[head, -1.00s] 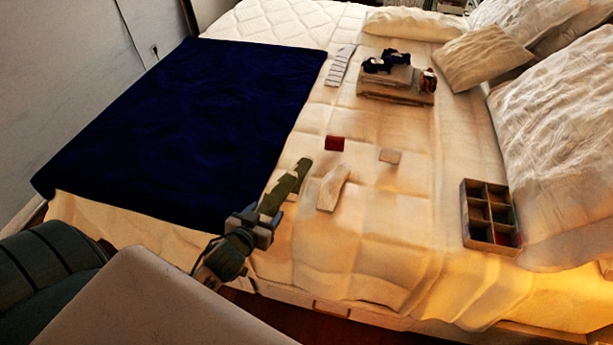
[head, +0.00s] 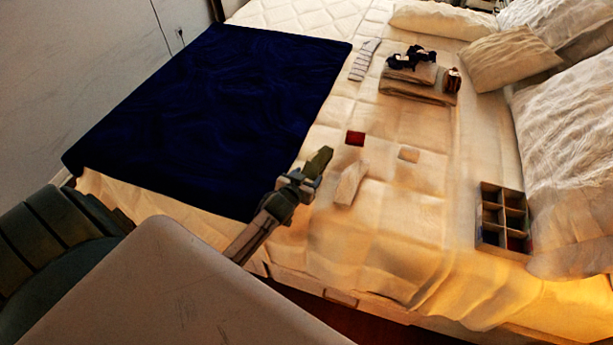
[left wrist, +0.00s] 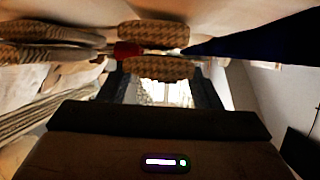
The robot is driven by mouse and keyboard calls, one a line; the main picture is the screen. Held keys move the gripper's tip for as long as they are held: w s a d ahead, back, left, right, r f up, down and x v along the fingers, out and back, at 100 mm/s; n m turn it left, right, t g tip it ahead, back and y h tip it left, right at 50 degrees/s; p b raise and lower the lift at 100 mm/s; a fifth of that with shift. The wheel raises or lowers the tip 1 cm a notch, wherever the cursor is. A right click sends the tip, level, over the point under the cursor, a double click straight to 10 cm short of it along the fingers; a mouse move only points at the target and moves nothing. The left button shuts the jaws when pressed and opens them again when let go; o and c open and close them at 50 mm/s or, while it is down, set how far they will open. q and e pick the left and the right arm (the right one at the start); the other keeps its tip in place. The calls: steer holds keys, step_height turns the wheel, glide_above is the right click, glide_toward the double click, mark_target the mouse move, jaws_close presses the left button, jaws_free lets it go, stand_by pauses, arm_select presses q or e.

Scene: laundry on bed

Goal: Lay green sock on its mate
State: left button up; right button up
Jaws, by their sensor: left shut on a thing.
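My left gripper (head: 306,180) is over the bed near the right edge of the dark blue blanket, shut on a green sock (head: 319,160). The sock's olive-green end sticks out beyond the fingers; the rest is hidden by the gripper. I cannot make out a second green sock apart from this one, nor tell whether the green cloth touches the bed. My right gripper is not in view.
A cream sock (head: 350,183), a red cloth (head: 355,138) and a small beige piece (head: 408,154) lie nearby. Further off are a striped sock (head: 364,60), folded cloths (head: 418,88) and a divided box (head: 487,236). The blue blanket (head: 215,110) covers the left.

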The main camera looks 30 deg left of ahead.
arm_select(q)
steer(key=shift+f, duration=0.25)
steer(key=o, duration=1)
steer(key=shift+c, duration=0.2)
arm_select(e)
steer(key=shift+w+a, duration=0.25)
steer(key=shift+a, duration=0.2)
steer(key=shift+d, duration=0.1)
